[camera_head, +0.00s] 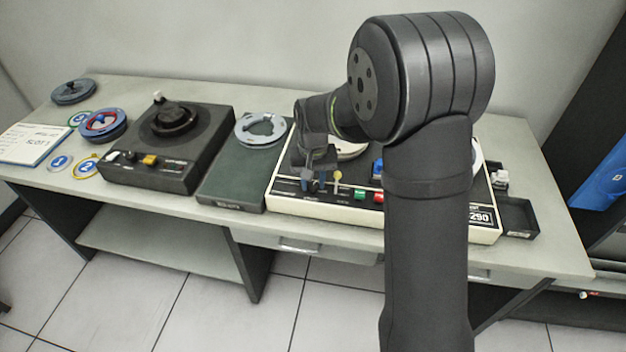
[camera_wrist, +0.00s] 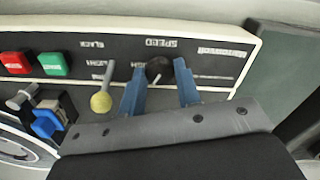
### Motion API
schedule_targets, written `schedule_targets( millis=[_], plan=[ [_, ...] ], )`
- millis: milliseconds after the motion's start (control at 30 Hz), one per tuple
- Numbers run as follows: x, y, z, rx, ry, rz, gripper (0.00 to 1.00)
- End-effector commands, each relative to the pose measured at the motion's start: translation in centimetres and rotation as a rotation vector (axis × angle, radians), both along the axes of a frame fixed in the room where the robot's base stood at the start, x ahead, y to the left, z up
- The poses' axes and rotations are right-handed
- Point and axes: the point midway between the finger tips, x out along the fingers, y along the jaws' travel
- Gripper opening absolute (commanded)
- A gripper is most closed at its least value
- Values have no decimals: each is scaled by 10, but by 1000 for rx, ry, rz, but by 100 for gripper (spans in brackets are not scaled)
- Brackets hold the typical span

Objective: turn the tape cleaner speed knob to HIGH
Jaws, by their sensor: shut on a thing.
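The cream-edged machine with a black panel (camera_head: 289,199) stands on the table, partly hidden behind my arm. Its black speed knob (camera_wrist: 157,68) sits below the upside-down SPEED label (camera_wrist: 161,43) in the wrist view. My gripper (camera_wrist: 160,88), with blue fingers, is shut on this knob, one finger on each side. In the head view my gripper (camera_head: 312,184) is at the panel's front left, where the knob is hidden. The knob's pointer setting cannot be read. A lever with a yellow ball (camera_wrist: 101,102) stands close beside one finger.
Green (camera_wrist: 53,64) and red (camera_wrist: 15,63) buttons and a blue switch (camera_wrist: 45,122) are on the same panel. A dark green case (camera_head: 228,185) lies to the left, with a grey reel (camera_head: 245,129) on it. A black deck (camera_head: 198,150) stands further left. A black tray (camera_head: 519,217) is at right.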

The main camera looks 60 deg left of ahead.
Motion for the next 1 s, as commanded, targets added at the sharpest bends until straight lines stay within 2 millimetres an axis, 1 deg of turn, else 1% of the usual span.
schedule_targets(
  millis=[200, 400, 633, 1000],
  plan=[
    [0, 0, 0, 1, -1, -161, 8],
    [0, 0, 0, 1, -1, -267, 8],
    [0, 0, 0, 1, -1, -329, 8],
    [0, 0, 0, 1, 0, -342, 8]
  ],
)
